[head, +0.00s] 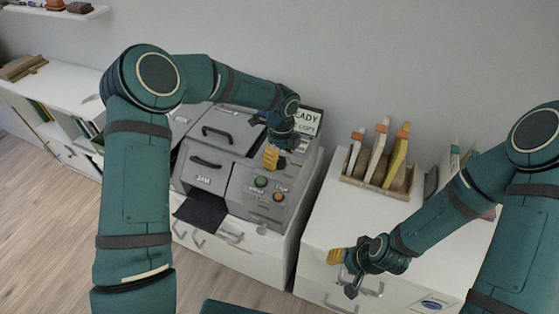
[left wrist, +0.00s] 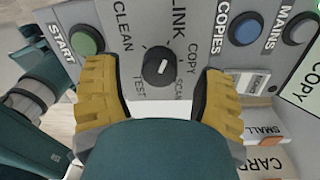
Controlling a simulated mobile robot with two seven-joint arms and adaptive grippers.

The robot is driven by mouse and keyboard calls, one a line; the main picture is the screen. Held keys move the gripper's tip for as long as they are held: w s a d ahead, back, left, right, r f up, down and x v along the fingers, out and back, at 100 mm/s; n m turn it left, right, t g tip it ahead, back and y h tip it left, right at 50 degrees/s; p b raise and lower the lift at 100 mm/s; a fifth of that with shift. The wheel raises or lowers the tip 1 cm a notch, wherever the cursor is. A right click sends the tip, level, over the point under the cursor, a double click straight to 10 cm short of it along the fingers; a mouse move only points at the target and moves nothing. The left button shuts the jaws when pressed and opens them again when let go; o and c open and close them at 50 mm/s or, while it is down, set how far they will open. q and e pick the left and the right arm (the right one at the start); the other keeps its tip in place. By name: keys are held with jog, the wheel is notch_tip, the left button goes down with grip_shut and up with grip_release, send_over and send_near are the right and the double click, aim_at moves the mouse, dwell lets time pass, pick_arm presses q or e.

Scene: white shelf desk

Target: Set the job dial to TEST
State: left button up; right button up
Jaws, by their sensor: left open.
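In the left wrist view the job dial (left wrist: 157,67) is a round black knob on the grey panel, ringed by the words CLEAN, LINK, COPY, SCAN and TEST. Its white mark lies on the upper right side, toward LINK and COPY; TEST is at the lower left. My left gripper (left wrist: 158,98) is open, its yellow fingers at either side of the dial with gaps to it. In the head view the left gripper (head: 271,157) is over the grey machine (head: 213,153) and hides the dial. My right gripper (head: 344,273) hangs by the right cabinet; its jaw opening is unclear.
A green START button (left wrist: 86,39) is left of the dial; a blue COPIES button (left wrist: 245,27) and a grey MAINS knob (left wrist: 298,27) are right. A small sign (head: 307,121) stands behind the gripper. A file holder (head: 373,188) is on the right cabinet (head: 325,215).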

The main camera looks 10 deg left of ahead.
pick_arm(q)
jog(key=shift+f, duration=0.85)
jog(key=c, duration=1.2)
jog(key=shift+n, duration=0.3)
grip_shut()
